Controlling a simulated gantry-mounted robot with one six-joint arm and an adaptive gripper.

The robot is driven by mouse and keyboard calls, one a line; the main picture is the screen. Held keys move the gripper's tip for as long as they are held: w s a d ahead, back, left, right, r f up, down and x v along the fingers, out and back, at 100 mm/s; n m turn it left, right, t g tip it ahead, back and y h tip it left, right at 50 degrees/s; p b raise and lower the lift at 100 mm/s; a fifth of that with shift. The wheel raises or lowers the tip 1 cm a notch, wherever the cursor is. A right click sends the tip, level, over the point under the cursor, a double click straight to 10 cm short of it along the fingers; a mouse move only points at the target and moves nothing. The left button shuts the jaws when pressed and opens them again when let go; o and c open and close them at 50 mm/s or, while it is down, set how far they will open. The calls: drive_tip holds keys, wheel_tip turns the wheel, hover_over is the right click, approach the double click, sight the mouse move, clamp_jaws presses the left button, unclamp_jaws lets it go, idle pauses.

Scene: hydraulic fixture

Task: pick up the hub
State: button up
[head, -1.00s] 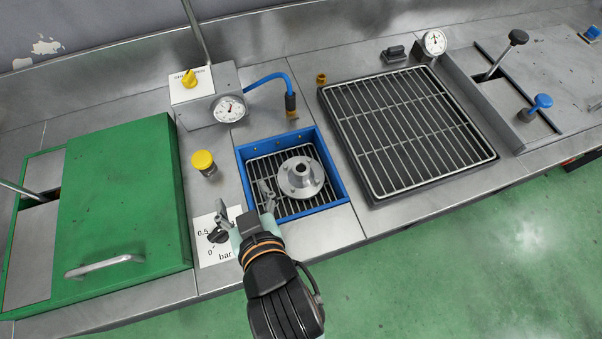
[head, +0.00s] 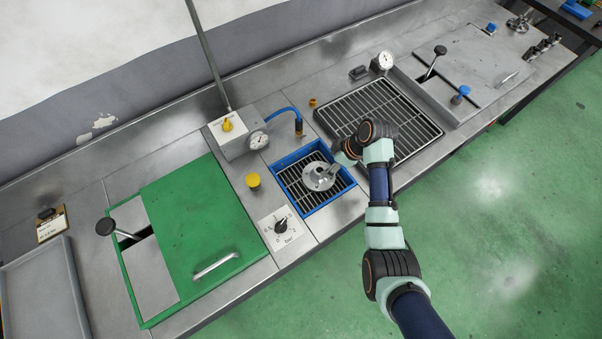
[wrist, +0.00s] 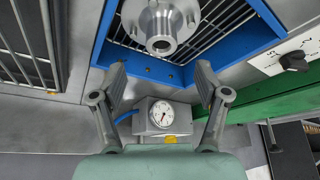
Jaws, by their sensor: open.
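The hub (head: 315,180) is a grey metal flange with a raised central neck. It sits on the grate inside the blue-framed square basin (head: 305,208), neck upward. In the wrist view the hub (wrist: 158,22) is at the top centre, its round bore facing the camera. In the wrist view my gripper (wrist: 160,75) is open and empty, with one finger on each side below the hub.
A green lidded box (head: 195,220) stands left of the basin. A larger grate (head: 415,125) lies to the right. Behind the basin are a gauge (head: 258,140) and a blue hose (head: 282,111). A yellow cap (head: 253,180) and a black knob (head: 281,226) stand close to its left.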

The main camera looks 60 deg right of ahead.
sight(320, 169)
drive_tip(key=shift+x, duration=1.05)
drive_tip(key=b+x, duration=0.1)
drive_tip(key=x, duration=0.4)
drive_tip(key=shift+w+a+f+b, duration=0.1)
drive_tip(key=shift+w+f+b, duration=0.05)
drive_tip(key=shift+f+b, duration=0.2)
drive_tip(key=shift+c, duration=0.3)
drive_tip(key=shift+r, duration=0.1)
clamp_jaws()
